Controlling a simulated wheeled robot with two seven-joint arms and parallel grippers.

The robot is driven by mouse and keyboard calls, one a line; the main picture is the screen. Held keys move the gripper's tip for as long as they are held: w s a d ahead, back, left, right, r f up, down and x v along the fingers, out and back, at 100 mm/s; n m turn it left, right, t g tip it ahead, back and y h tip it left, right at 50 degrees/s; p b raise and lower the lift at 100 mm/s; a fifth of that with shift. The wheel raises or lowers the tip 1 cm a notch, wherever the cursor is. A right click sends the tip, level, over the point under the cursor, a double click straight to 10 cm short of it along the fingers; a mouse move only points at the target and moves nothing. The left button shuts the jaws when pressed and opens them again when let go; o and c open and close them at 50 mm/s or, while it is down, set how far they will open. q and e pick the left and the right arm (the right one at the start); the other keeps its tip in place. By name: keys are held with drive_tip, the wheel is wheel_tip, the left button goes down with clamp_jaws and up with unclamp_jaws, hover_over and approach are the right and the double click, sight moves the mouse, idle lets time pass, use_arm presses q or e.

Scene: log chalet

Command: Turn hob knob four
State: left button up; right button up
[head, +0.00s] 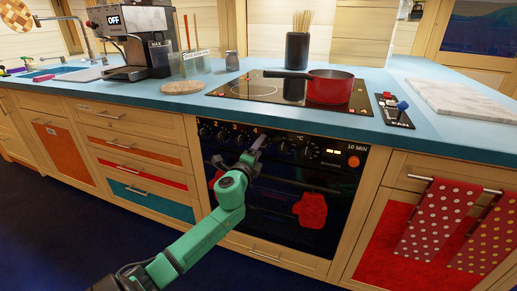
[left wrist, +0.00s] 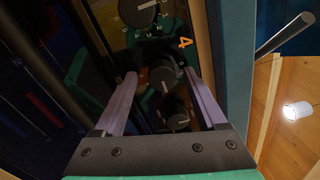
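The black oven front has a row of dark knobs along its top, with the figures 2, 3 and 4 visible in the head view. My left gripper (head: 259,142) is at this row beside the figure 4 and hides part of it. In the left wrist view its two purple fingers (left wrist: 159,75) are apart. A dark round knob (left wrist: 163,72), with the orange 4 next to it, shows between the fingertips. I cannot tell whether the fingers touch it or stop just in front. My right gripper is not in view.
More knobs lie either side, one close above (left wrist: 138,13) and one below (left wrist: 174,112) in the left wrist view. The oven handle with a red mitt (head: 310,210) is below the gripper. A red pan (head: 330,88) stands on the hob (head: 250,88) above.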

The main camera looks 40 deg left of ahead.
use_arm(q)
drive_tip(key=v, duration=1.4)
drive_tip(key=shift+s, duration=0.3)
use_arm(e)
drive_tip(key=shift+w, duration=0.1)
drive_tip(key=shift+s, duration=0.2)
